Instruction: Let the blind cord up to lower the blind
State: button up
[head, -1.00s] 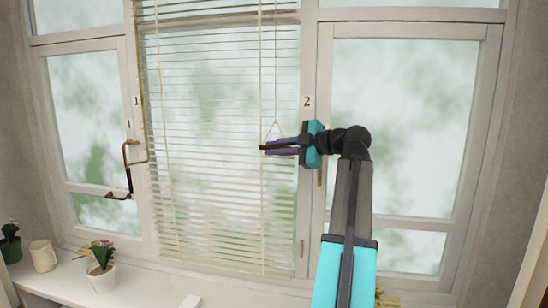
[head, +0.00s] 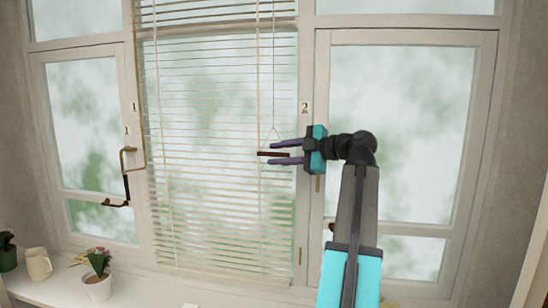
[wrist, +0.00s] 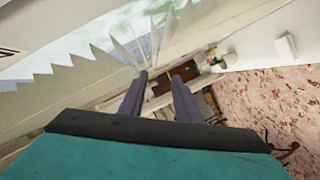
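The white slatted blind (head: 205,180) hangs lowered over the middle window, its bottom near the sill. The pale blind cord (head: 273,70) runs down along its right side to a small triangular loop with a dark red-brown bar handle (head: 270,153). My gripper (head: 286,152) is open at the blind's right side, its two purple fingers apart above and below the handle. The handle also shows between the fingertips in the wrist view (wrist: 168,90). I cannot tell whether a finger touches it.
The left window (head: 90,130) has a brass latch (head: 128,175). The right window (head: 400,130) is behind my arm. A pink-flowered pot (head: 97,285) and a cream mug (head: 38,264) stand on the white sill at the left. Numbered labels mark the frames.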

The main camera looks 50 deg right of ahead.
jog(key=b+v, duration=0.2)
jog(key=v, duration=1)
jog(key=shift+b, duration=0.4)
jog(key=shift+f, duration=0.1)
